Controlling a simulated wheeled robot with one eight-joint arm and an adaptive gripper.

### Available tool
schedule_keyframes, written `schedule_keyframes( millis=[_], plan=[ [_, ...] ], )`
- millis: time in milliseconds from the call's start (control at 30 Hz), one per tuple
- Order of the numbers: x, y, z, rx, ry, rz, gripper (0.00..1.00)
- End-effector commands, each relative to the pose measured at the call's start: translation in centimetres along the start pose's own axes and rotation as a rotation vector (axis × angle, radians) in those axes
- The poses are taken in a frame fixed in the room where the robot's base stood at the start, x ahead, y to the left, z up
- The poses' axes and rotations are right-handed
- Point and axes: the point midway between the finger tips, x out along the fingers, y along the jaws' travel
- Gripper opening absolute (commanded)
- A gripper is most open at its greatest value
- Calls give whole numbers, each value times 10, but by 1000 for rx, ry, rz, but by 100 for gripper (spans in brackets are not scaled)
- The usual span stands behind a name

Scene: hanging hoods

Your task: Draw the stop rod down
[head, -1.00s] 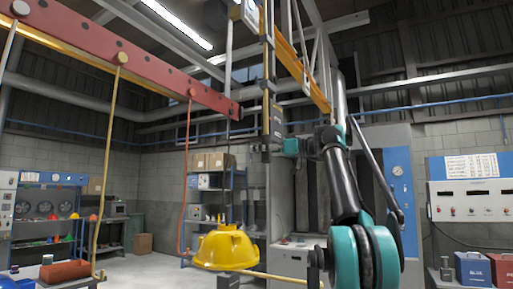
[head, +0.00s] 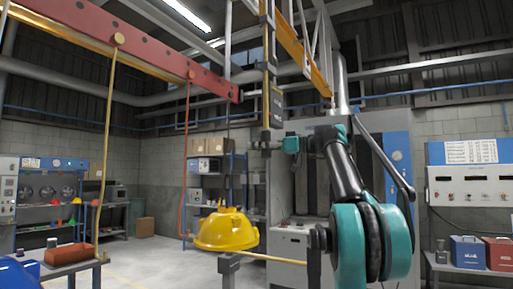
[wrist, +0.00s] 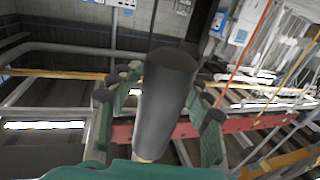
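In the wrist view a thick dark cylinder (wrist: 165,90), the rod's end, stands between my green fingers. My gripper (head: 270,145) is at the rod's lower part, coming from the right. The exact contact is partly hidden behind the cylinder.
A yellow hood (head: 226,231) hangs left of the rod, below a red beam (head: 140,55). A yellow cord (head: 106,140) and an orange cord (head: 186,150) hang from the beam. A grey-blue cabinet (head: 395,150) stands behind my arm.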

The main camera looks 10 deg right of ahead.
Motion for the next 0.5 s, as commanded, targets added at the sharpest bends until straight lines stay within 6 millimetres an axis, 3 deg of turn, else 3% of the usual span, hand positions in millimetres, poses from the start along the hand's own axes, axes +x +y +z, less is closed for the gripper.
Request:
schedule_keyframes(
  millis=[333, 500],
  plan=[
    [-3, 0, -1, 0, 2, 1, 51],
    [-25, 1, -1, 0, 2, 4, 51]
  ],
)
